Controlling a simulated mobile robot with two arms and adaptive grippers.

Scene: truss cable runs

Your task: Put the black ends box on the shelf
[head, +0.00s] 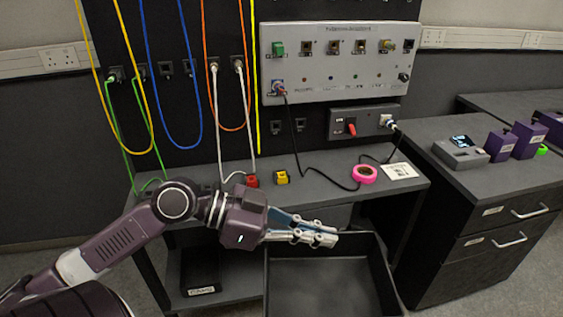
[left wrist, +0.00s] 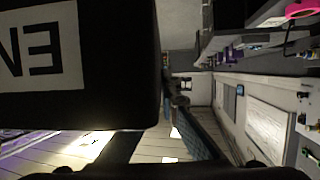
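The black ends box (head: 330,286) is a large open-topped black box, in the lower middle of the head view in front of the bench; its inside looks empty. Its wall fills the left of the left wrist view (left wrist: 120,60), with a white label showing part of its lettering, upside down. My left gripper (head: 325,237) is at the box's far rim, its fingers close together on it; the exact grip is partly hidden. The shelf (head: 240,286) is the low board under the bench, partly covered by the box. My right gripper is not in view.
A small labelled black tray (head: 201,272) stands at the shelf's left. The bench top (head: 310,195) above holds a pink tape roll (head: 364,174), a yellow block (head: 281,177), a red block (head: 252,181) and cables. A drawer cabinet (head: 490,240) stands to the right.

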